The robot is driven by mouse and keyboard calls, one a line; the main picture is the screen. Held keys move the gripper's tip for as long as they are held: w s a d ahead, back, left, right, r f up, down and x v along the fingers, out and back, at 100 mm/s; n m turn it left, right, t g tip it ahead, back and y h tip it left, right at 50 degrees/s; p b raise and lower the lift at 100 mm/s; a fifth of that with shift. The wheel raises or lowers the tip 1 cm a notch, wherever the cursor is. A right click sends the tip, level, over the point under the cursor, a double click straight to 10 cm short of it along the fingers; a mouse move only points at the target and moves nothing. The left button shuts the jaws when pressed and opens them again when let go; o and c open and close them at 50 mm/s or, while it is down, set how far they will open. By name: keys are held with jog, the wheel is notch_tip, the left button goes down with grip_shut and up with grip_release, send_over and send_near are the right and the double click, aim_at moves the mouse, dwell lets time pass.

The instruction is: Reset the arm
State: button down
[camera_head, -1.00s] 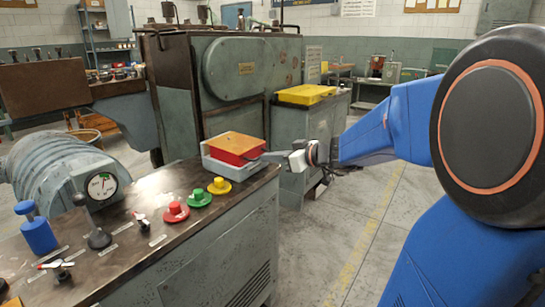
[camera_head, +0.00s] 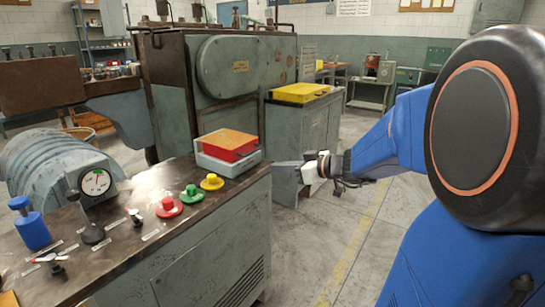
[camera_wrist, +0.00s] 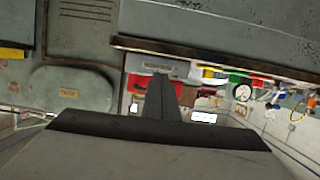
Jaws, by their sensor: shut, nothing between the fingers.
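My blue arm reaches in from the right of the head view. My gripper (camera_head: 276,163) is shut and empty, pointing left, just right of the console's far corner. A red box with an orange top (camera_head: 229,144) sits in a grey tray (camera_head: 222,168) on that corner. A narrow gap shows between my fingertips and the tray in the head view. In the wrist view, my closed fingers (camera_wrist: 161,90) stand in front of the red box (camera_wrist: 140,84), which they partly hide.
The console top (camera_head: 130,238) carries yellow (camera_head: 212,182), green (camera_head: 194,194) and red (camera_head: 168,208) buttons, small levers and a blue-topped post (camera_head: 32,228). A dial gauge (camera_head: 95,182) stands behind. Floor at right is open.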

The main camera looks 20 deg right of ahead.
jog(key=s+a+f+m+g, duration=0.1)
jog(key=s+a+f+g, duration=0.3)
jog(key=s+a, duration=0.3)
jog(key=s+a+f+g, duration=0.3)
jog(key=s+a, duration=0.2)
jog(key=s, duration=0.4)
jog(key=s+d+f+m+h, duration=0.1)
jog(key=s+d+m+h, duration=0.1)
jog(key=s, duration=0.4)
jog(key=s+d+f+m+h, duration=0.1)
jog(key=s+d+m+h, duration=0.2)
jog(key=s+h, duration=0.2)
jog(key=shift+s+d+g, duration=0.25)
jog(key=shift+s+g, duration=0.15)
jog(key=shift+s, duration=0.4)
